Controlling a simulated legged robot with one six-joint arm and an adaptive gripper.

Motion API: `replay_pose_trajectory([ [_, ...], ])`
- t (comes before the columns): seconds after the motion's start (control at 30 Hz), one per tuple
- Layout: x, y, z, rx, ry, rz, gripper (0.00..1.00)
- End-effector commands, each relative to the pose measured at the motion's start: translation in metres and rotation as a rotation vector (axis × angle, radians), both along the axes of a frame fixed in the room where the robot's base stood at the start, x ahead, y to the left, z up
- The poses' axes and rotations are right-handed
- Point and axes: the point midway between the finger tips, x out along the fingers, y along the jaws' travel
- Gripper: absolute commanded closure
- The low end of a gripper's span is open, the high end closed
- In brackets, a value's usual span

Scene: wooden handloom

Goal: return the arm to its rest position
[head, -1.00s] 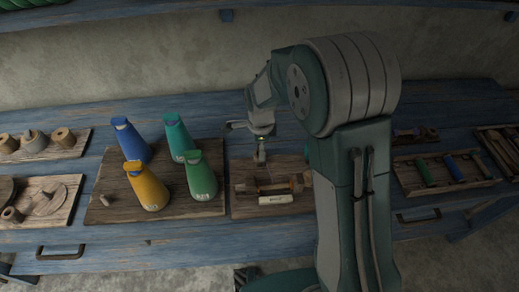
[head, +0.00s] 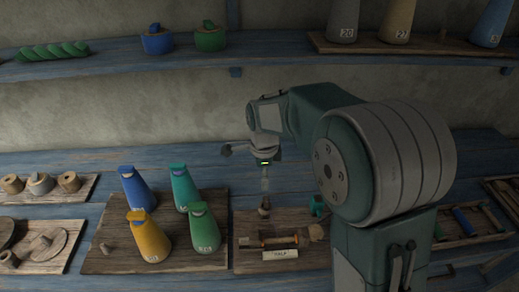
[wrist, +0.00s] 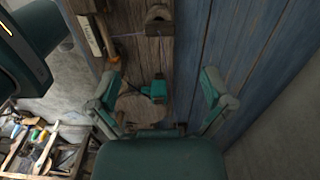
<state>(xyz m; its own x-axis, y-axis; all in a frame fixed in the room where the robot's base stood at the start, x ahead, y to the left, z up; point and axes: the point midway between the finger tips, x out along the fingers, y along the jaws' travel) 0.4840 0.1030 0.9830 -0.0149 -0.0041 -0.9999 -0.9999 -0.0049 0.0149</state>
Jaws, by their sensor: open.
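My arm is bent over the bench, with the elbow large at the right of the head view. My gripper (head: 250,152) hangs above the small wooden board (head: 245,260) that carries a wooden bobbin holder and a pale label card (head: 281,254). In the wrist view my gripper (wrist: 160,80) has its two fingers spread wide apart with nothing held between them. A small teal part (wrist: 156,90) shows beyond the fingers, on the board and apart from them. Part of the bench right of centre is hidden behind my arm.
Several coloured cones, among them a yellow one (head: 149,240), stand on a larger board (head: 95,265) left of the gripper. A blue shelf (head: 120,75) with pots and more cones runs above the bench. A tray of spools (head: 470,220) lies at the right.

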Motion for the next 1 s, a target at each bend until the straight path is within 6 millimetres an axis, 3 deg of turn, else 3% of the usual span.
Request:
replay_pose_trajectory([
  [0.17,-0.002,-0.002,0.004,0.002,-0.008,0.016,0.0],
  [0.27,-0.012,-0.01,0.021,0.008,-0.037,0.092,0.0],
  [0.6,-0.085,-0.053,0.093,-0.025,-0.203,0.601,0.0],
  [0.8,-0.134,-0.074,0.116,-0.098,-0.291,0.905,0.0],
  [1.0,-0.184,-0.09,0.126,-0.209,-0.358,1.205,0.0],
])
